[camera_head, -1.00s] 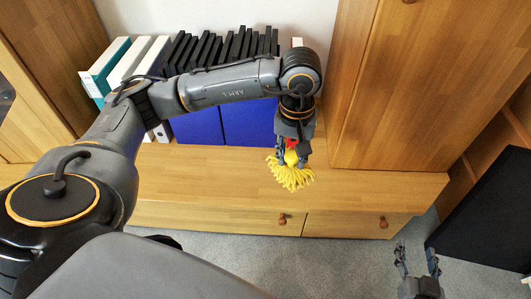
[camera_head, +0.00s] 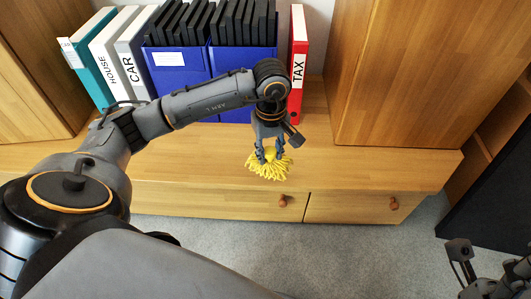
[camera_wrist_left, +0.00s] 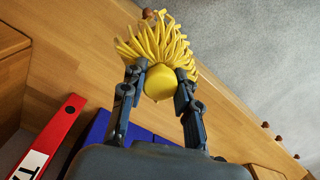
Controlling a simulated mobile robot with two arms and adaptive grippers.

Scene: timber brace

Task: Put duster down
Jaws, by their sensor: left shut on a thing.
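The yellow duster (camera_head: 269,165) has shaggy strands and hangs below my left gripper (camera_head: 268,152) in the head view, over the front part of the wooden shelf top (camera_head: 370,160). In the left wrist view, my left gripper (camera_wrist_left: 160,85) is shut on the duster's round yellow end (camera_wrist_left: 160,82), one finger on each side. The strands (camera_wrist_left: 158,42) fan out beyond the fingertips. I cannot tell whether the strands touch the wood. My right gripper (camera_head: 489,262) is at the lower right, empty, with its fingers apart, above the carpet.
Behind the left gripper stand a red TAX binder (camera_head: 298,65), blue boxes (camera_head: 180,75) with black files, and white and teal binders. A tall wooden cabinet (camera_head: 400,80) rises at right. Drawers (camera_head: 350,208) lie below the shelf edge. The shelf top right of the duster is clear.

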